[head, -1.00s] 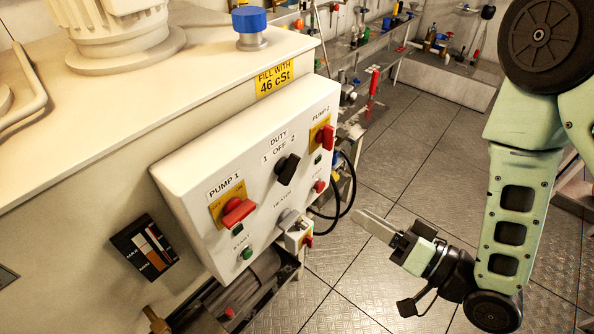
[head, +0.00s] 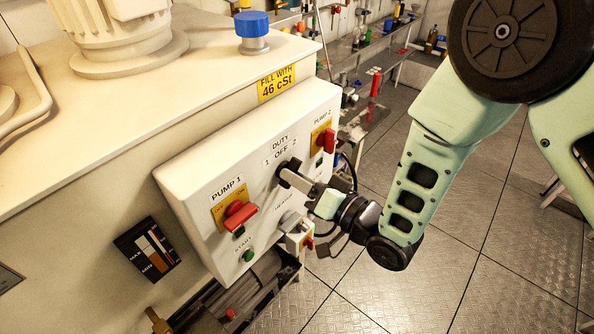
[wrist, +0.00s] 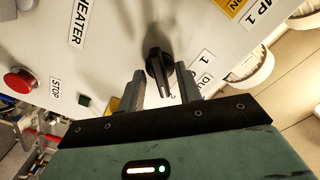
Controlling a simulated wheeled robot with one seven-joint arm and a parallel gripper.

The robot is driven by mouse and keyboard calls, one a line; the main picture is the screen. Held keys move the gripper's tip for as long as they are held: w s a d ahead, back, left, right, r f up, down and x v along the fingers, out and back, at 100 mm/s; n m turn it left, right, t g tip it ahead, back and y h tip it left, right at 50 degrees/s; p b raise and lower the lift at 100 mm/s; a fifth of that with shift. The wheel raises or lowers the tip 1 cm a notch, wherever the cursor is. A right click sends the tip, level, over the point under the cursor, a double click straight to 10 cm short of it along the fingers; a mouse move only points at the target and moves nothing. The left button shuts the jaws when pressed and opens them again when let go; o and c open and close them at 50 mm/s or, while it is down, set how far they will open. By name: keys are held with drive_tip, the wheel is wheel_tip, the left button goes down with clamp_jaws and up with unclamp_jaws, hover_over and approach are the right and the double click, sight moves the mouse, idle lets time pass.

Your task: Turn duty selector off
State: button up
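The duty selector (head: 291,165) is a black rotary knob on the white control panel (head: 190,178), under the label "DUTY 1 OFF 2" (head: 281,149). My gripper (head: 290,178) is at the knob and hides part of it in the head view. In the wrist view the knob (wrist: 158,66) stands between my two spread fingers, with a visible gap on each side. Its handle appears to point toward the "2" mark, which is partly hidden by my gripper.
The red PUMP 1 switch (head: 239,213) is left of the selector, the red PUMP 2 switch (head: 327,141) right. A red stop button (wrist: 19,81) shows in the wrist view. Open floor lies right.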

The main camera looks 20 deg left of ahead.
drive_tip(key=shift+w+a, duration=0.1)
drive_tip(key=shift+a, duration=0.2)
clamp_jaws()
